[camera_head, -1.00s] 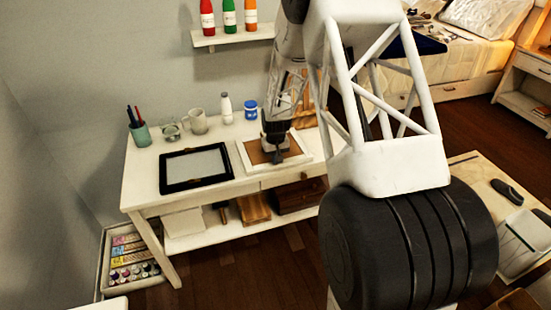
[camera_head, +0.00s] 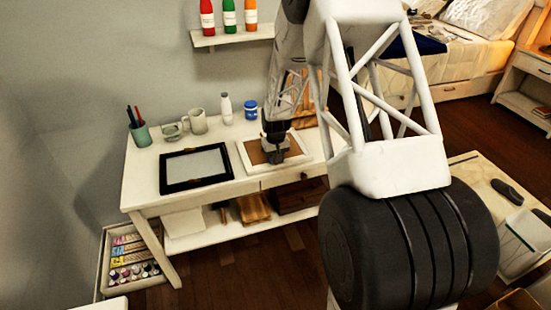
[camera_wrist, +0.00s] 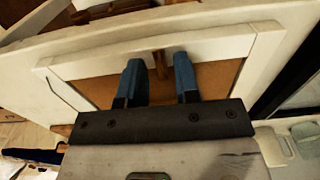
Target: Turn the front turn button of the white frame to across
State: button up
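The white frame (camera_head: 306,161) lies flat on the white desk, its brown backing (camera_head: 252,153) facing up. In the wrist view the frame's white border (camera_wrist: 215,48) runs along the top, with the brown backing (camera_wrist: 218,75) inside it. The front turn button (camera_wrist: 160,66) is a small brown wooden bar at the inner edge of that border, pointing in line with my fingers. My gripper (camera_wrist: 159,72) is open, with one blue finger on each side of the button and a visible gap to each. Contact with the backing cannot be told. In the head view my gripper (camera_head: 275,152) hides the button.
A black-framed panel (camera_head: 196,166) lies left of the white frame. A green pen cup (camera_head: 141,134), a mug (camera_head: 198,121), a white bottle (camera_head: 226,108) and a blue jar (camera_head: 250,110) stand along the back. The front left of the desk (camera_head: 145,190) is bare.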

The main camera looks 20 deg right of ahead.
jog(key=shift+r, duration=3.85)
jog(key=shift+r, duration=0.1)
jog(key=shift+s+a+r, duration=0.1)
jog(key=shift+s+r, duration=0.05)
jog(key=shift+r, duration=0.15)
jog(key=s+a+r+t, duration=0.1)
jog(key=s+a+r, duration=0.2)
jog(key=s+r, duration=0.7)
jog(key=s+a+r, duration=0.3)
jog(key=s+r, duration=0.7)
jog(key=r, duration=0.1)
jog(key=s+a+r, duration=0.1)
jog(key=s+r, duration=0.1)
jog(key=s, duration=1)
jog(key=s+a+r+t, duration=0.1)
jog(key=s+a+r, duration=0.1)
jog(key=s, duration=1.1)
jog(key=shift+s+a+r+t, duration=0.2)
jog(key=shift+r+t, duration=0.1)
jog(key=shift+r, duration=0.2)
